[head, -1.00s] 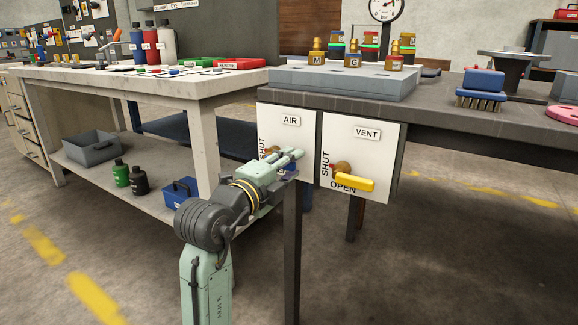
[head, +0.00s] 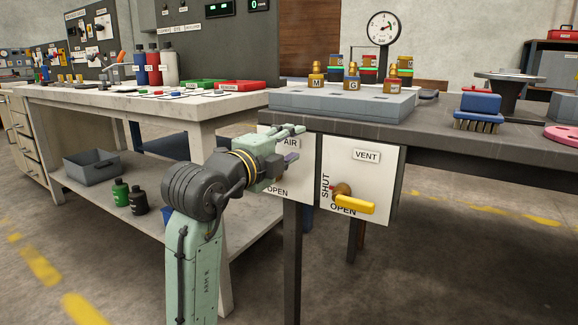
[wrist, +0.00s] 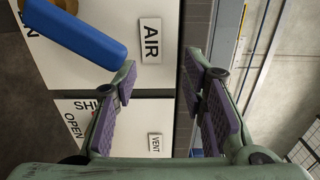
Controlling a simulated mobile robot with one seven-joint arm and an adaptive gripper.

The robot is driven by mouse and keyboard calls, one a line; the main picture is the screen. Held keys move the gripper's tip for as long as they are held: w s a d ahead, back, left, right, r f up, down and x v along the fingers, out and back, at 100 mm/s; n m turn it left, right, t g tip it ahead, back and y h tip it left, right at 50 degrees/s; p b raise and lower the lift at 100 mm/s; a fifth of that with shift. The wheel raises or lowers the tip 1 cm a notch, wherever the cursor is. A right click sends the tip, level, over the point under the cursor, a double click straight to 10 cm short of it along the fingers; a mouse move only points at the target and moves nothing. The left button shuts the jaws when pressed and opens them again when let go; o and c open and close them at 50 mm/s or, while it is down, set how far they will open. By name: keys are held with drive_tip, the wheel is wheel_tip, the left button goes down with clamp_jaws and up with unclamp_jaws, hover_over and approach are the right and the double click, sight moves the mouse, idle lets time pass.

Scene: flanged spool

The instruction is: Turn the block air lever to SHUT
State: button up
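The AIR panel (head: 295,186) hangs under the grey bench edge, partly covered by my gripper (head: 293,145). Its lever is hidden behind my gripper in the head view. In the wrist view the blue AIR lever (wrist: 75,32) slants across the panel at upper left, beside the AIR label (wrist: 151,40). A bit of brass hub shows at the top edge. My gripper (wrist: 165,72) is open, with nothing between its purple-padded fingers. The lever's free end lies close to the left finger's tip, outside the gap; I cannot tell if they touch. OPEN (head: 277,191) shows; AIR's SHUT mark is hidden.
The VENT panel (head: 366,180) is just right, its yellow lever (head: 355,205) sticking out near OPEN. The grey bench top (head: 440,125) overhangs both panels. A bench leg (head: 292,260) stands below. The pale workbench (head: 150,90) is close on the left.

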drive_tip(key=shift+r, duration=0.4)
drive_tip(key=shift+c, duration=0.3)
drive_tip(key=a+n+p, duration=0.1)
drive_tip(key=a+r+n+p, duration=0.1)
drive_tip(key=a, duration=0.1)
drive_tip(key=a+r+n+y+p, duration=0.1)
drive_tip(key=shift+w+a+r+n+t, duration=0.1)
drive_tip(key=shift+w+a+n+t, duration=0.05)
drive_tip(key=shift+w+n+t, duration=0.2)
drive_tip(key=c, duration=0.4)
drive_tip(key=a+n+p, duration=0.2)
drive_tip(key=n+p, duration=0.1)
drive_tip(key=a+n+g+p, duration=0.1)
drive_tip(key=a+n+p, duration=0.1)
drive_tip(key=n+p, duration=0.1)
drive_tip(key=w+a+n+g+p, duration=0.1)
drive_tip(key=a+n+p, duration=0.1)
drive_tip(key=n+p, duration=0.2)
drive_tip(key=shift+h+p, duration=0.3)
drive_tip(key=shift+p, duration=0.3)
clamp_jaws()
drive_tip(key=s+a+f+n+g+h+p, duration=0.15)
drive_tip(key=s+a+n+p, duration=0.35)
drive_tip(key=n+p, duration=0.8)
drive_tip(key=w+d+f+p, duration=0.1)
drive_tip(key=w+d+f, duration=0.2)
drive_tip(key=w+d, duration=0.2)
drive_tip(key=shift+w+d+f+g, duration=0.25)
drive_tip(key=shift+w+d+g, duration=0.15)
drive_tip(key=shift+d, duration=1.5)
